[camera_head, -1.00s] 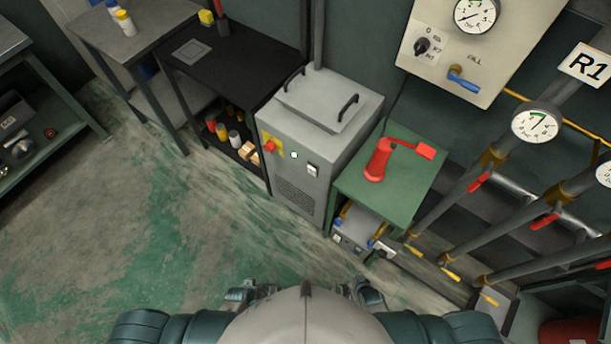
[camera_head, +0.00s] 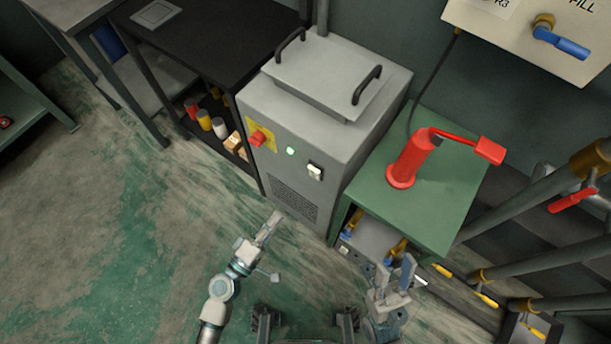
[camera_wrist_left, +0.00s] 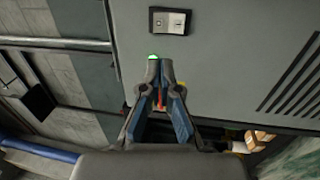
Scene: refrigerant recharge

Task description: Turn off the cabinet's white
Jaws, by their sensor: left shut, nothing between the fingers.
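The grey cabinet (camera_head: 340,130) stands against the wall. Its front carries a white switch (camera_head: 316,171) in a dark frame, a lit green lamp (camera_head: 290,151) and a red knob (camera_head: 257,138) on a yellow plate. My left gripper (camera_head: 274,218) is shut and empty, low in front of the cabinet, apart from the switch. In the left wrist view its closed fingertips (camera_wrist_left: 160,62) overlap the view just beside the green lamp (camera_wrist_left: 153,57), with the switch (camera_wrist_left: 170,20) above them. My right gripper (camera_head: 397,268) is open and empty in front of the green table.
The green table (camera_head: 440,195) right of the cabinet holds a red pump-like tool (camera_head: 408,160). Pipes with yellow and red handles run at the right. A black table (camera_head: 215,35) with a lower shelf of small containers stands left. The floor in front is clear.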

